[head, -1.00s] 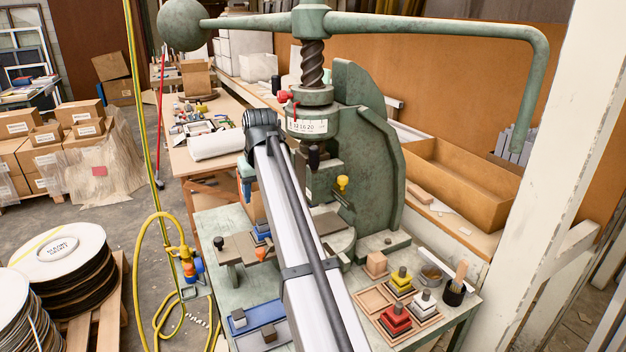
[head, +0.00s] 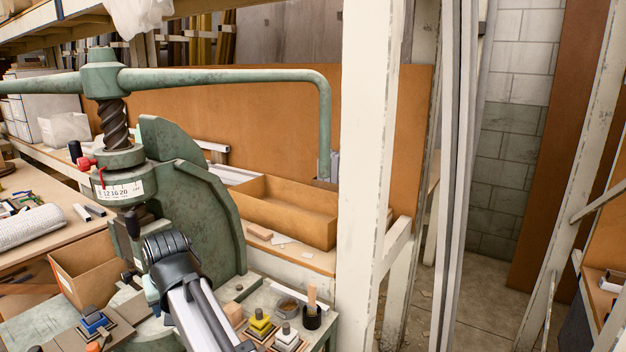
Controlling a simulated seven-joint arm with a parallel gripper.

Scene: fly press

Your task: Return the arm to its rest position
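My arm reaches up from the bottom of the head view, a white link with a dark ribbed joint (head: 166,246) at its far end. This joint is in front of the green fly press (head: 185,190), overlapping its lower part. My gripper does not show; the joint and link hide whatever is beyond them. A small pale blue part shows just left of the joint, too little to identify. The press has a screw (head: 112,125) and a long handle bar (head: 230,76) bending down at right.
On the bench, yellow-topped (head: 260,322) and white-topped (head: 287,338) stepped blocks stand near a dark brush cup (head: 311,317). A blue block (head: 94,320) is at left. A cardboard box (head: 85,270) sits behind. A white post (head: 366,170) rises right; floor beyond it is open.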

